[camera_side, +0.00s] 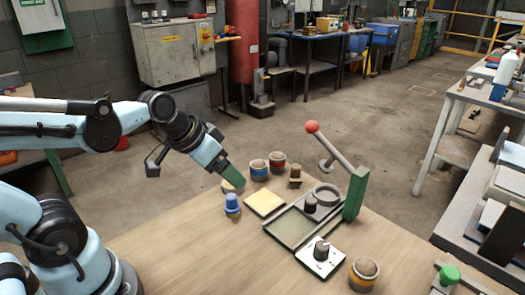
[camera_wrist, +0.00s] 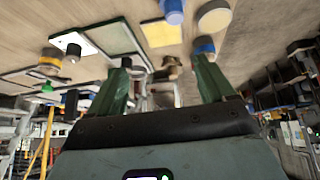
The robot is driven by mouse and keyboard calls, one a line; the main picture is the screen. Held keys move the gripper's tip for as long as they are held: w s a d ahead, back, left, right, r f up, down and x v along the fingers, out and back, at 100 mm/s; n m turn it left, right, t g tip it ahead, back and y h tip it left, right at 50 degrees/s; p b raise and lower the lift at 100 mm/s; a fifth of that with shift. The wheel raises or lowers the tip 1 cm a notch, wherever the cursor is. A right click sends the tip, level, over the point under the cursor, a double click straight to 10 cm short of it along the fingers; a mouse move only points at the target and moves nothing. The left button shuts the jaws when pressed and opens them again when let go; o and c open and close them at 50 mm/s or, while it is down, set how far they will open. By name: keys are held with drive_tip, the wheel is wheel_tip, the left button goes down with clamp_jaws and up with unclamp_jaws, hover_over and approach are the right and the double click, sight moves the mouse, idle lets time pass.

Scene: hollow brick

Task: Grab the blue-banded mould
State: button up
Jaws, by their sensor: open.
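The blue-banded mould (camera_side: 259,171) is a short tan cup with a blue band, upright on the wooden table in the side view. In the wrist view the blue-banded mould (camera_wrist: 203,45) shows just beyond the right finger, which hides part of it. My gripper (camera_side: 234,178) is left of the mould in the side view, tilted down and apart from it. In the wrist view my gripper (camera_wrist: 163,62) is open, its two green fingers wide apart with nothing held between them.
A red-banded mould (camera_side: 277,162) stands close behind the blue-banded one. A brown stamp (camera_side: 295,177), a blue knobbed piece (camera_side: 232,203) and a yellow pad (camera_side: 265,204) are nearby. A green lever press (camera_side: 355,195) and yellow-banded mould (camera_side: 363,275) stand right. Bare table lies front left.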

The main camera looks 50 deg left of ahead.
drive_tip(key=w+a+f+m+h, duration=0.35)
drive_tip(key=w+a, duration=0.25)
drive_tip(key=a, duration=0.2)
drive_tip(key=m+t+h, duration=0.3)
drive_tip(key=t, duration=0.1)
approach(260, 164)
drive_tip(key=shift+f+y+x, duration=0.25)
drive_tip(key=shift+x, duration=3.35)
drive_tip(key=shift+r, duration=0.15)
drive_tip(key=c, duration=1.3)
drive_tip(key=shift+c, duration=0.8)
drive_tip(key=shift+r, duration=0.2)
